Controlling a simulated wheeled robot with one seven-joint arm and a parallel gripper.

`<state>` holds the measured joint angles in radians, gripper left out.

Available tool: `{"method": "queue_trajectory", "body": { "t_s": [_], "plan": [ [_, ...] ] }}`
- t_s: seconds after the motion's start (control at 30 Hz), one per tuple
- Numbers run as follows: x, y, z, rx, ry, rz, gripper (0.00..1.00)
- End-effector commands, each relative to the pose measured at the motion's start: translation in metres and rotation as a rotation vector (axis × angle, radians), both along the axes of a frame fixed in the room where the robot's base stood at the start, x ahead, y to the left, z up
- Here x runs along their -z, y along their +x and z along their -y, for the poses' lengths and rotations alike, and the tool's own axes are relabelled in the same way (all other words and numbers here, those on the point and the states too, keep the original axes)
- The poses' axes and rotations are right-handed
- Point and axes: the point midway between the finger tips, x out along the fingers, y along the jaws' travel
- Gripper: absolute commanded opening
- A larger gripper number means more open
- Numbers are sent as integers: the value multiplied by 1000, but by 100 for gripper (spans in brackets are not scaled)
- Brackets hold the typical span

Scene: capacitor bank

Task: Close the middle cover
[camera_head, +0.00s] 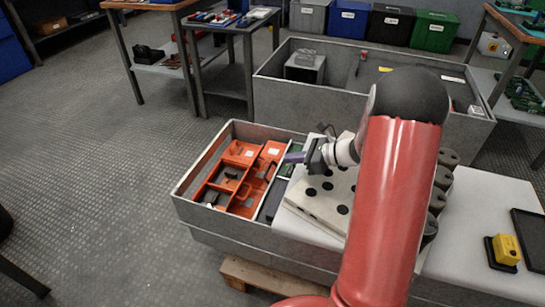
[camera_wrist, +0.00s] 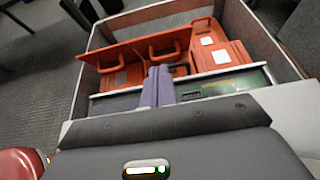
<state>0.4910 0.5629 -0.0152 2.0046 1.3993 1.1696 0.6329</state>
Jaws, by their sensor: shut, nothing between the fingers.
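Orange covers with handles sit in a grey open-topped box (camera_head: 186,193). In the wrist view a long orange cover with a handle (camera_wrist: 140,48) appears raised and tilted, its edge standing above the dark recess beneath. I take it for the middle cover, but cannot be sure. A flat orange cover with white labels (camera_wrist: 222,50) lies to its right. My gripper (camera_head: 287,158) reaches in from the right over the box's inner edge. Its purple fingers (camera_wrist: 158,75) are together and empty, in front of the covers. Whether they touch a cover cannot be told.
A pale panel with black round holes (camera_head: 325,195) lies right of the covers, under my arm. A green circuit board (camera_wrist: 225,85) lies beside the covers. A larger grey bin (camera_head: 300,98) stands behind. The floor (camera_head: 100,170) to the left is clear.

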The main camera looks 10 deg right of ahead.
Motion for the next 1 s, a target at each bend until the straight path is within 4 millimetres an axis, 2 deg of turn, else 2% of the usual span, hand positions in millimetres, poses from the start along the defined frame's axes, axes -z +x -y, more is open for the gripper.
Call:
{"method": "queue_trajectory", "body": {
  "t_s": [0.5, 0.7, 1.0],
  "plan": [
    [35, 41, -64, -7, -3, 1, 0],
    [40, 48, -73, -4, -4, 2, 0],
    [40, 48, -73, -5, -3, 2, 0]
  ]
}}
